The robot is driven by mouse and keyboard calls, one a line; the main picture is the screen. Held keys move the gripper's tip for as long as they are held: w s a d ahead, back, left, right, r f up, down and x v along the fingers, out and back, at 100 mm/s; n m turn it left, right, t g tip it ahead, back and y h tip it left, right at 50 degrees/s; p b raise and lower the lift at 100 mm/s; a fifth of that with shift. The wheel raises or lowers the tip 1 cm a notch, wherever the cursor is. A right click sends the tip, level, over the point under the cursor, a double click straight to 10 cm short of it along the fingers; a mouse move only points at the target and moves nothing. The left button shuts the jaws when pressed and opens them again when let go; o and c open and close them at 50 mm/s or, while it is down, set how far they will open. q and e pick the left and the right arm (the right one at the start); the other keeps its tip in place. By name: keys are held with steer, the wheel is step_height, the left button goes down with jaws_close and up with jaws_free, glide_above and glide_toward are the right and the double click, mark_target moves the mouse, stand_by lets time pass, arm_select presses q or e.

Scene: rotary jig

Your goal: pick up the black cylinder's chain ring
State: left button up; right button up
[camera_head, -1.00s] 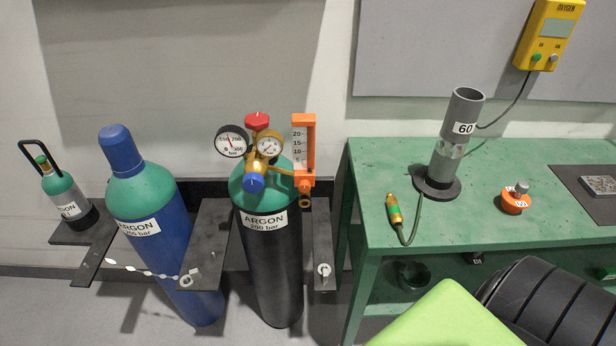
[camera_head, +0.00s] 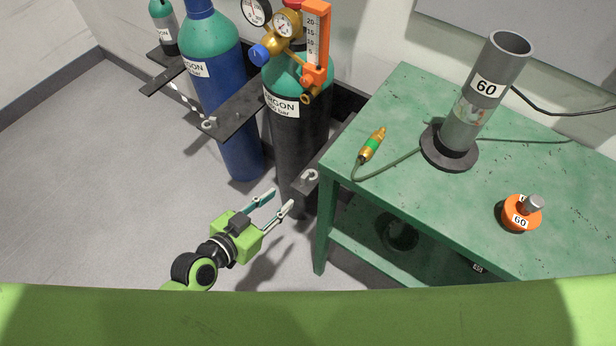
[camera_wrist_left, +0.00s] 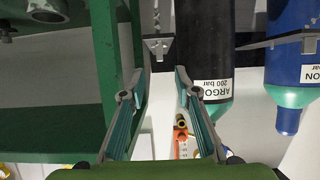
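The black cylinder (camera_head: 300,135) with a green shoulder stands left of the green table. A small pale ring (camera_head: 309,176), which looks like its chain ring, is on the dark bracket (camera_head: 335,143) between this cylinder and the table. My left gripper (camera_head: 281,200) is open and empty, a little left of and nearer than the ring. My right gripper is not in view.
The green table (camera_head: 420,215) edge and leg are close right of my left gripper. A gauge regulator (camera_head: 285,25) tops the black cylinder. Floor at left is clear.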

mark_target(305, 176)
arm_select(q)
steer(key=x, duration=0.5)
steer(key=r+x, duration=0.1)
steer(key=x, duration=0.2)
steer(key=shift+w+d+f, duration=0.1)
steer(key=shift+w+d, duration=0.15)
steer(key=shift+d, duration=0.1)
steer(key=shift+r+x, duration=0.15)
steer(key=shift+x, duration=1.15)
steer(key=shift+r+x, duration=0.15)
steer(key=shift+x, duration=1.15)
steer(key=shift+w, duration=0.1)
steer(key=shift+c, duration=0.3)
jaws_close()
